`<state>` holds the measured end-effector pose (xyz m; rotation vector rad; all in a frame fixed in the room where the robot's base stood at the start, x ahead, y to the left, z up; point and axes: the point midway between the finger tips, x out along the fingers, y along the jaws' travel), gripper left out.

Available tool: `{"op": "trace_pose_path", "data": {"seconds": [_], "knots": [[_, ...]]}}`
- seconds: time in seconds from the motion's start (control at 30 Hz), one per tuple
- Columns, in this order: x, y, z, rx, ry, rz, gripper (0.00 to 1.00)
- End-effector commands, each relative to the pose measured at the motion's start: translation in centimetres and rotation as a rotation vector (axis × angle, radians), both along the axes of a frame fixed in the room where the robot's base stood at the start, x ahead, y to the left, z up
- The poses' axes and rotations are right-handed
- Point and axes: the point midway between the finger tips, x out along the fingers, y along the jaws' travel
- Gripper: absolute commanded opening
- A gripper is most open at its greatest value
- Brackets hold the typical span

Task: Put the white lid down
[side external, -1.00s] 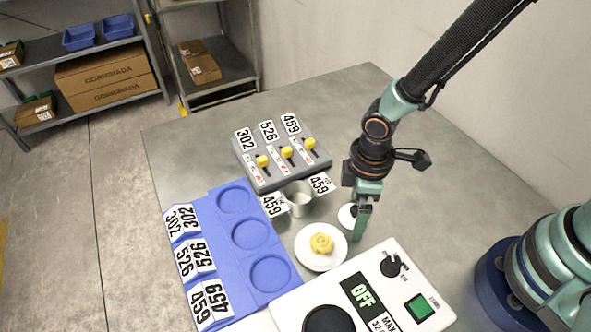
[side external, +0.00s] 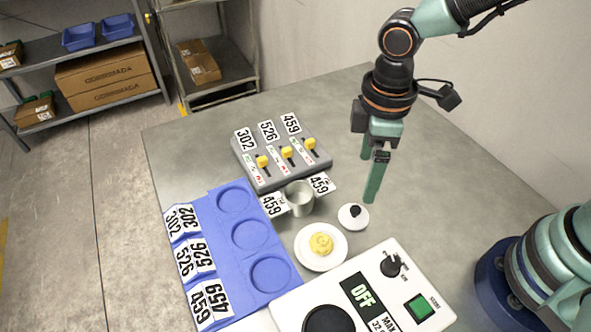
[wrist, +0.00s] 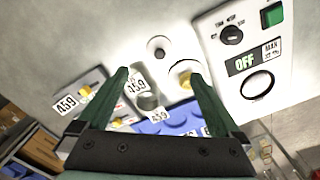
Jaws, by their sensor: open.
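The white lid (side external: 353,217), round with a black knob, lies on the grey table between the white plate and my gripper. It also shows in the wrist view (wrist: 158,46), beyond the fingertips. My gripper (side external: 368,180) is open and empty above the table, a little above and behind the lid, apart from it. Its two green fingers (wrist: 160,80) are spread wide in the wrist view. A grey-white cup (side external: 299,198) stands open between two 459 tags, left of the lid.
A white plate (side external: 303,257) with a yellow item (side external: 321,244) lies in front of the lid. The white machine (side external: 420,285) reads OFF. A blue tray (side external: 212,225) with round recesses and a grey slider panel (side external: 250,172) stand left. The table's back right is clear.

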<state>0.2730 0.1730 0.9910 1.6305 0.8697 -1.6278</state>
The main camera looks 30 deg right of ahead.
Motion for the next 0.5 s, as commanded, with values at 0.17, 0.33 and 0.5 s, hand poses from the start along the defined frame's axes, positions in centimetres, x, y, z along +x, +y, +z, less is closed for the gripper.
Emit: {"op": "trace_pose_path", "data": {"seconds": [0.17,0.33,0.5], "knots": [[0.7,-1.2,1.8,0.021,-0.033,-0.073,1.0],[2.2,-5.6,5.6,0.086,-0.144,-0.318,1.0],[2.5,-11.1,9.4,0.157,-0.279,-0.612,1.0]]}}
